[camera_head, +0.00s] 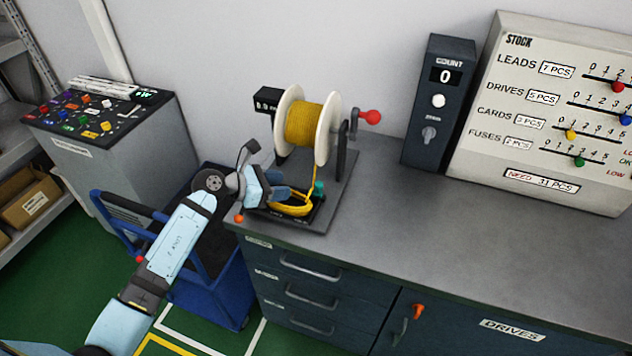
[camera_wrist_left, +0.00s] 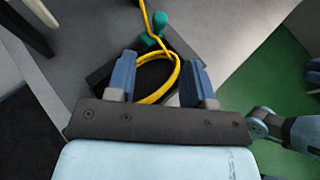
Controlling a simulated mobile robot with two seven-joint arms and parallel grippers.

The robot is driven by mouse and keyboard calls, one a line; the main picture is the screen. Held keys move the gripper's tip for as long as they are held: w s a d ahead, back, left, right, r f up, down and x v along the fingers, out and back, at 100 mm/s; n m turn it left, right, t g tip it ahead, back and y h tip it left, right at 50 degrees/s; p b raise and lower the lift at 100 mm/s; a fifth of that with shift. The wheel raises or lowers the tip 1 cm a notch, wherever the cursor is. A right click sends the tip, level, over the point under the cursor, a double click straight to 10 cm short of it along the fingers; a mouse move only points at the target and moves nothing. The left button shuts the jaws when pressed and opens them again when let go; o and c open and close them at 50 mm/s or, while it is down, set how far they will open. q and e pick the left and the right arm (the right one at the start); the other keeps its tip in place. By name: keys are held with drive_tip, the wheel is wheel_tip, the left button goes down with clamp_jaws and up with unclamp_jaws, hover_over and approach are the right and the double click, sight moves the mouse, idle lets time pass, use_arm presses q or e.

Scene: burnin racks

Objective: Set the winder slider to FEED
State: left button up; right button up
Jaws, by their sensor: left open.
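The winder on the bench has a white spool (camera_head: 305,124) of yellow cable on a grey base plate (camera_head: 343,190). A teal part (camera_head: 319,187) stands by the cable below the spool, and it also shows in the left wrist view (camera_wrist_left: 160,22). I cannot tell which part is the slider, and no FEED mark is readable. My left gripper (camera_head: 284,196) is open at the front of the winder, above a black tray holding a yellow cable loop (camera_head: 291,209). In the left wrist view the loop (camera_wrist_left: 152,99) shows between the open fingers (camera_wrist_left: 158,72); the teal part is beyond them.
A red crank knob (camera_head: 371,117) sticks out right of the spool. A dark count box (camera_head: 437,105) reading 0 and a stock board (camera_head: 535,189) stand further right. A blue cart (camera_head: 216,293) is below my left arm. The bench front right is clear.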

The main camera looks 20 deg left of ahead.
sight(316, 184)
use_arm(q)
drive_tip(key=p+x, duration=0.1)
drive_tip(key=x, duration=0.9)
drive_tip(key=shift+w+d, duration=0.2)
drive_tip(key=shift+d, duration=0.05)
